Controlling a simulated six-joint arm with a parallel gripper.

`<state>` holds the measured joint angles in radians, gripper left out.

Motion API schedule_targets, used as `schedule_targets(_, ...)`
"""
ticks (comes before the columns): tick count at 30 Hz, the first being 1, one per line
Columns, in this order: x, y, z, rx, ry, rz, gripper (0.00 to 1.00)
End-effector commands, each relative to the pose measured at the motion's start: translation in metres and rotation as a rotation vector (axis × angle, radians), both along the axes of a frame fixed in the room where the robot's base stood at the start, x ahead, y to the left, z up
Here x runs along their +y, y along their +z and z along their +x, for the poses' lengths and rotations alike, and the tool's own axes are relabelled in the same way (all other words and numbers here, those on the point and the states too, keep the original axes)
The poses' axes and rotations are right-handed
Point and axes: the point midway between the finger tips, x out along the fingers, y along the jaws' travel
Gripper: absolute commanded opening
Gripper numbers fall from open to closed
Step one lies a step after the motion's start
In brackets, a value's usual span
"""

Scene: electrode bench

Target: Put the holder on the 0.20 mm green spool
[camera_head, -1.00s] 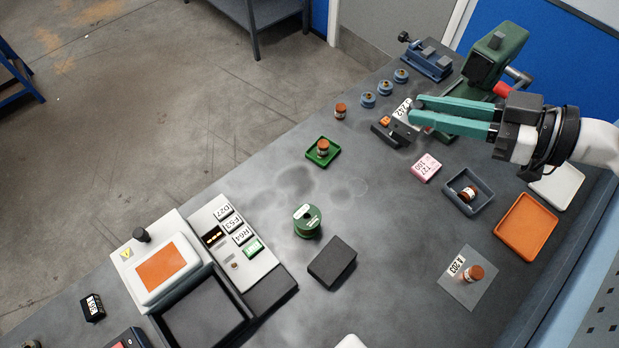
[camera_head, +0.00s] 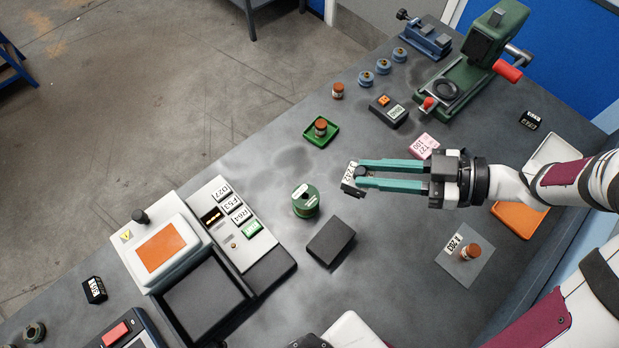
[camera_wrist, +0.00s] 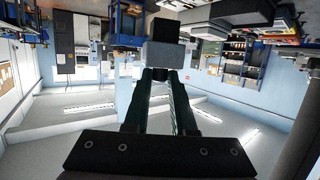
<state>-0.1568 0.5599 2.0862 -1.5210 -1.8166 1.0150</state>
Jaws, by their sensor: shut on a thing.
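The green spool (camera_head: 305,201) stands upright on the bench near the middle, with a pale label too small to read. My gripper (camera_head: 360,174) is right of the spool and a little toward the back, its long teal fingers pointing left. It is shut on a small dark holder (camera_head: 350,187) with a white label, apart from the spool. The holder appears to be above the bench, but its height is hard to tell. In the wrist view a dark block (camera_wrist: 165,54) sits at the fingertips; the spool is not in that view.
A black block (camera_head: 331,241) lies just in front of the spool. A green tray (camera_head: 321,131) with a brown-capped vial is behind it. A label panel (camera_head: 232,222) stands at left. A pink labelled block (camera_head: 423,146) and green press (camera_head: 470,75) are at back right.

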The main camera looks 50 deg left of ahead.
Motion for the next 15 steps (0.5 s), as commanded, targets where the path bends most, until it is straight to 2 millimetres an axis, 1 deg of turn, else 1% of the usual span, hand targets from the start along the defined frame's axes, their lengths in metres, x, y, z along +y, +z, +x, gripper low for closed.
schedule_targets(1, 0.013, -0.009, -0.010, 0.007, 0.007, -0.001, 0.00)
schedule_targets(3, 0.033, -0.023, -0.021, 0.008, 0.008, -0.003, 0.00)
schedule_targets(7, 0.063, -0.044, -0.039, 0.005, 0.006, -0.003, 0.00)
schedule_targets(9, 0.074, -0.051, -0.044, 0.003, 0.004, -0.001, 0.00)
schedule_targets(11, 0.079, -0.055, -0.047, 0.003, 0.003, -0.002, 0.00)
schedule_targets(15, 0.081, -0.082, -0.048, 0.005, -0.001, -0.003, 0.00)
